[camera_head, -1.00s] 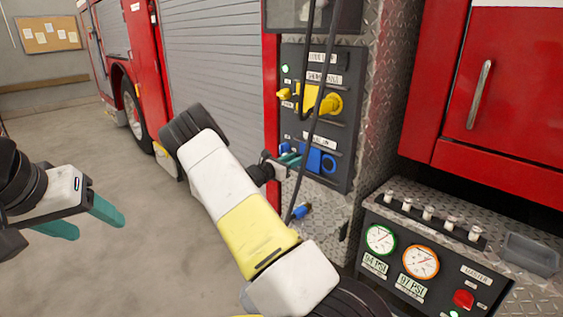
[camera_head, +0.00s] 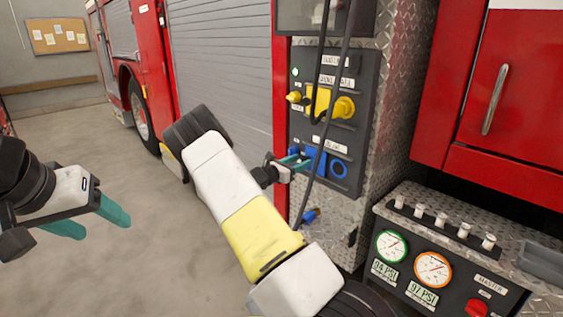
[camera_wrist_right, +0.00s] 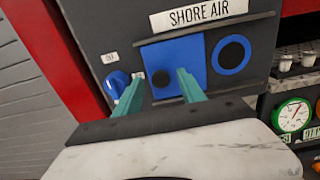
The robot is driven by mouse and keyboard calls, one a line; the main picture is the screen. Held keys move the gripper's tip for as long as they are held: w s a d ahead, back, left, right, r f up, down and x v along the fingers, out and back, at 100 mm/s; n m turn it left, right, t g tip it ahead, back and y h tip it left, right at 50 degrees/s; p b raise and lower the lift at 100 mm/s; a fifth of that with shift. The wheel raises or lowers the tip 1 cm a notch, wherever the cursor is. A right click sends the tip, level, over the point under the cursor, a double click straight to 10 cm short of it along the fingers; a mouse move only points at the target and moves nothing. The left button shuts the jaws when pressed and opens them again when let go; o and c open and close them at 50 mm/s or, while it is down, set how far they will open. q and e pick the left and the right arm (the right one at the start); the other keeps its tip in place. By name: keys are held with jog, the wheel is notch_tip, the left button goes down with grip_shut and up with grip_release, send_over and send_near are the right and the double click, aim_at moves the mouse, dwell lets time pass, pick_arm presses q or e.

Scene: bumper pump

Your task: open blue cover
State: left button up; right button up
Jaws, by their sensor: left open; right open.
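The blue cover (camera_head: 317,159) is a square flap on the dark panel, under the yellow sockets. In the right wrist view the blue cover (camera_wrist_right: 175,62) lies below the "SHORE AIR" label, with a dark round spot on it. My right gripper (camera_head: 300,163) is open in front of it. My left gripper (camera_head: 106,221) is open and empty over the floor at the left.
A blue ring (camera_wrist_right: 232,54) is right of the cover and a blue knob (camera_wrist_right: 117,82) is left of it. Yellow sockets (camera_head: 325,102) sit above. A black cable (camera_head: 329,110) hangs in front of the panel. A gauge console (camera_head: 411,258) juts out at the lower right.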

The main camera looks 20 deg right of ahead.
jog(key=v, duration=0.7)
jog(key=shift+a, duration=0.15)
